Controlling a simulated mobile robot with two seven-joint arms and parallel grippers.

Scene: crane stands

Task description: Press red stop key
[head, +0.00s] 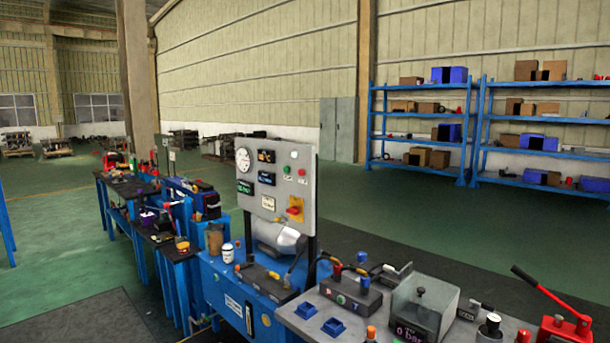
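A grey upright control panel (277,190) stands on a blue bench (222,285) in the middle of the head view. Neither of my grippers is in view.
The grey worktop (300,322) holds a clear-sided box (424,305) with a "0 bar" display and a red-levered hand pump (553,300). More benches (128,188) run back to the left. Blue shelves (425,170) stand far right. Green floor (420,215) is open behind the benches.

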